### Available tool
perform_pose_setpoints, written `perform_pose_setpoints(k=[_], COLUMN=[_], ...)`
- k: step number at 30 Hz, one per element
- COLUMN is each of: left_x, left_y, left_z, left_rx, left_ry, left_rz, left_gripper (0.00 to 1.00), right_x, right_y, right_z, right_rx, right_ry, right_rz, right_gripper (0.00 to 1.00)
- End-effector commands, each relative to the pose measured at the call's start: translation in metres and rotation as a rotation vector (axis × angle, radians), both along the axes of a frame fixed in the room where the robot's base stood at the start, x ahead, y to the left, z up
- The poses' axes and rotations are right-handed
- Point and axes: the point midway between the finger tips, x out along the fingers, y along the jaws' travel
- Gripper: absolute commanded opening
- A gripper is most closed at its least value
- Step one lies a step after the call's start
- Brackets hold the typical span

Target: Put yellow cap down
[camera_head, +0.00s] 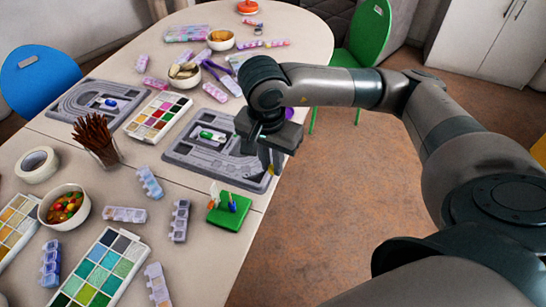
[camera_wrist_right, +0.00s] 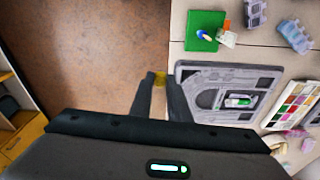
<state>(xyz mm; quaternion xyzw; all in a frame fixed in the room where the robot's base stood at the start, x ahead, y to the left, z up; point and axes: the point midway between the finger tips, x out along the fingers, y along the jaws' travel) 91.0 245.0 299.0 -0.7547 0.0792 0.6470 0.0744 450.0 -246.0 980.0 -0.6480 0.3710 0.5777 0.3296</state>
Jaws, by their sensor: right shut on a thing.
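My right gripper (camera_head: 264,157) is above the right edge of the near grey bead board (camera_head: 184,152), at the table's side. In the right wrist view, its two fingertips (camera_wrist_right: 161,77) are shut on a small yellow cap (camera_wrist_right: 160,79). The cap appears over the floor just beside the table edge in that view; its height is hard to tell. In the head view the cap is mostly hidden by the fingers. A green and white piece (camera_head: 207,134) lies in the board. My left gripper is not in view.
A green block (camera_head: 226,222) with small blue and white items stands near the table edge. A brown bundle of sticks in a cup (camera_head: 97,140), a bead bowl (camera_head: 65,206) and several pill-box-like cases surround the board. A green chair (camera_head: 370,35) stands behind.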

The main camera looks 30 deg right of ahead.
Motion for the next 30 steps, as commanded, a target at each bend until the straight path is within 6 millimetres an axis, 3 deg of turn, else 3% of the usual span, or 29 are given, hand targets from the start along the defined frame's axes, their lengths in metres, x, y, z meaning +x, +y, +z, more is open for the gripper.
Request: perform_pose_setpoints(k=[5, 18, 24, 30], left_x=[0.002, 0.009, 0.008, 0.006], left_y=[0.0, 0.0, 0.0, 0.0], left_z=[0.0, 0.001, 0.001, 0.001], left_rx=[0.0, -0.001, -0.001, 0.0], left_ry=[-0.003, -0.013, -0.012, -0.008], left_rz=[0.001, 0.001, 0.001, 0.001], left_gripper=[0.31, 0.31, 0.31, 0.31], right_x=[-0.004, -0.025, -0.032, -0.033], right_y=[0.008, 0.035, 0.041, 0.042], right_z=[-0.026, -0.112, -0.131, -0.134], right_rx=[0.008, 0.012, 0.003, -0.002], right_ry=[0.012, 0.007, -0.002, -0.006], right_rz=[0.171, 0.831, 1.001, 1.041], right_gripper=[0.0, 0.0, 0.0, 0.0])
